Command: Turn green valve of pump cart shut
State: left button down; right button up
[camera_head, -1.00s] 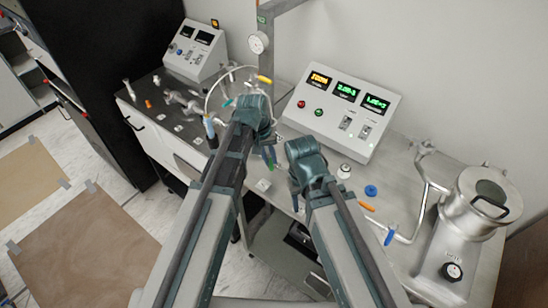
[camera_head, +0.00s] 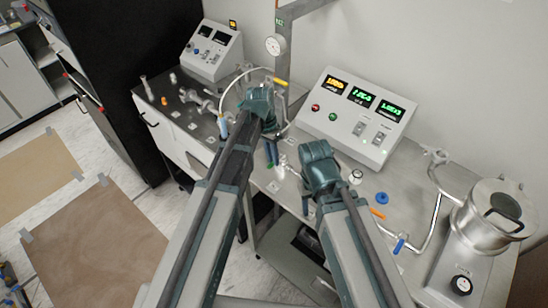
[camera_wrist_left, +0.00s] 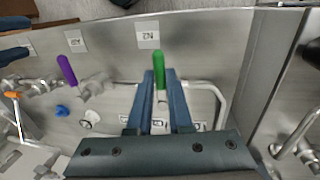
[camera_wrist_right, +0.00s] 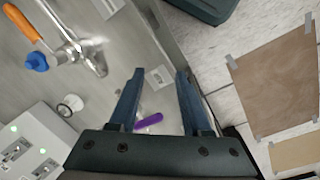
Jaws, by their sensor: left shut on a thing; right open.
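The green valve handle (camera_wrist_left: 159,68) stands between the fingers of my left gripper (camera_wrist_left: 162,75) in the left wrist view, beside a label that reads N2. My left gripper (camera_head: 271,155) is shut on it. In the head view the arm and fingers mostly cover the valve. My right gripper (camera_wrist_right: 157,75) is open and empty. In the head view it hangs right of the left one (camera_head: 306,205), over the cart's front edge. The pump cart's metal top (camera_head: 345,205) carries the valves.
A purple handle (camera_wrist_right: 148,121) lies beyond my right fingers. An orange handle (camera_head: 378,213), blue knob (camera_head: 382,198) and blue handle (camera_head: 399,246) sit to the right, near a metal vessel (camera_head: 490,217). A control box (camera_head: 357,115) stands behind. A second control box (camera_head: 210,50) stands further left.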

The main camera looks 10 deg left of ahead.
dwell(0.5)
pick_arm(q)
jog(key=c, duration=0.8)
grip_release()
jog(key=shift+c, duration=0.2)
jog(key=shift+r, duration=0.1)
pick_arm(e)
jog(key=shift+r, duration=0.1)
pick_arm(q)
notch_tip(320, 180, up, 13)
jog(key=w+a+p, duration=0.1)
jog(key=a+p, duration=0.1)
jog(key=p, duration=1.1)
jog(key=shift+w+a+r+p, duration=0.15)
jog(key=shift+w+r+p, duration=0.05)
jog(key=shift+w+p, duration=0.1)
pick_arm(e)
notch_tip(320, 180, up, 13)
jog(key=shift+r, duration=0.2)
